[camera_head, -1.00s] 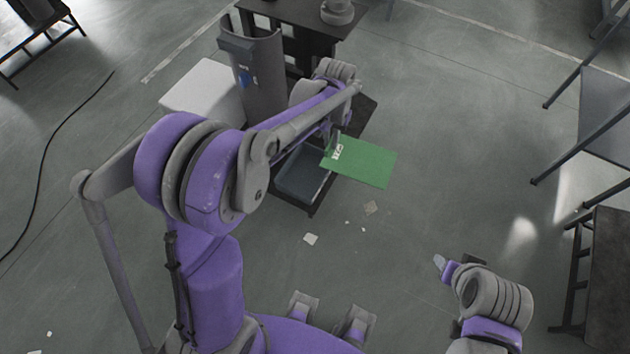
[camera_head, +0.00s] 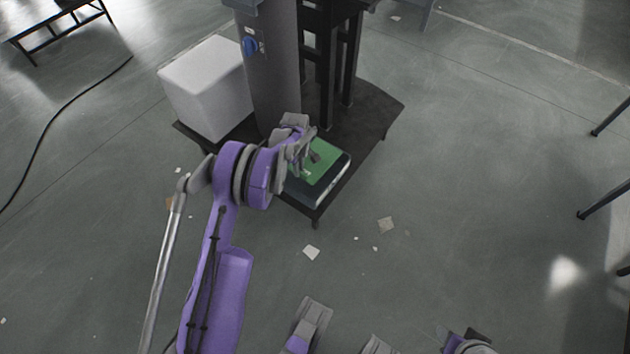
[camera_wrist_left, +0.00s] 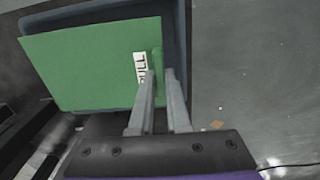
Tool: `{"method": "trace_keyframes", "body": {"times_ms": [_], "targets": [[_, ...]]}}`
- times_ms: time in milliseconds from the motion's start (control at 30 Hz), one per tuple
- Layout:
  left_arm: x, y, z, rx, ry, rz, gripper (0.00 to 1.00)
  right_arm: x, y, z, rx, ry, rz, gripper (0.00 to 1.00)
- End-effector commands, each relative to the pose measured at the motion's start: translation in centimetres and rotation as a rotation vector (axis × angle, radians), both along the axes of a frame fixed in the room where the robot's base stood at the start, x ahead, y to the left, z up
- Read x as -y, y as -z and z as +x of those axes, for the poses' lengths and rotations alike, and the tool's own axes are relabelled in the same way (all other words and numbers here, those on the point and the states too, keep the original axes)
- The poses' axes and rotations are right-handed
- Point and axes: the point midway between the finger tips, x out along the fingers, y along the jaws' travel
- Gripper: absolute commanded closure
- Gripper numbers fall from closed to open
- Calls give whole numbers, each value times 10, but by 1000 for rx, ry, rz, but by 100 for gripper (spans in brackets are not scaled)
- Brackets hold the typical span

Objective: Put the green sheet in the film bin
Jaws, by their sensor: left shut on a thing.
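The green sheet (camera_head: 326,168) is flat and has a white printed label near one edge. It also shows in the left wrist view (camera_wrist_left: 85,65). My left gripper (camera_head: 311,157) is shut on the sheet near the label; its two fingers (camera_wrist_left: 163,80) show in the wrist view. The sheet is over a shallow blue-grey bin (camera_head: 308,193), covering most of its opening. The bin's rim (camera_wrist_left: 181,35) shows beside the sheet in the wrist view. I cannot tell whether the sheet touches the bin's floor. My right gripper (camera_head: 452,338) is partly cut off at the bottom edge.
The bin sits on a low dark platform (camera_head: 375,112). A white box (camera_head: 207,88) and a grey column (camera_head: 270,75) with a blue mark stand behind it. Small scraps (camera_head: 311,252) lie on the floor. The floor to the right is mostly clear.

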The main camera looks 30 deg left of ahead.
Motion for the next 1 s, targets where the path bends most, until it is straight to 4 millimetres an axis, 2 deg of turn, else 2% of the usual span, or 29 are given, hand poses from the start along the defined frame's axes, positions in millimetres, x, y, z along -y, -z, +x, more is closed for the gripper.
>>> {"method": "trace_keyframes", "body": {"times_ms": [100, 333, 567, 767, 1000], "targets": [[-6, 19, 1, 1, -33, 1, 100, 0, 8, 2, -1, 0, 0, 50], [-6, 60, 1, 2, -35, 1, 100, 0, 17, 3, -2, 0, 0, 50], [-5, 79, 1, 2, -33, 1, 100, 0, 20, 4, -1, 0, 0, 50], [-5, 106, 1, 2, -33, 1, 100, 0, 25, 5, 0, 0, 0, 50], [-5, 108, 0, 1, -33, 1, 100, 0, 24, 5, 0, 0, 0, 50]]}}
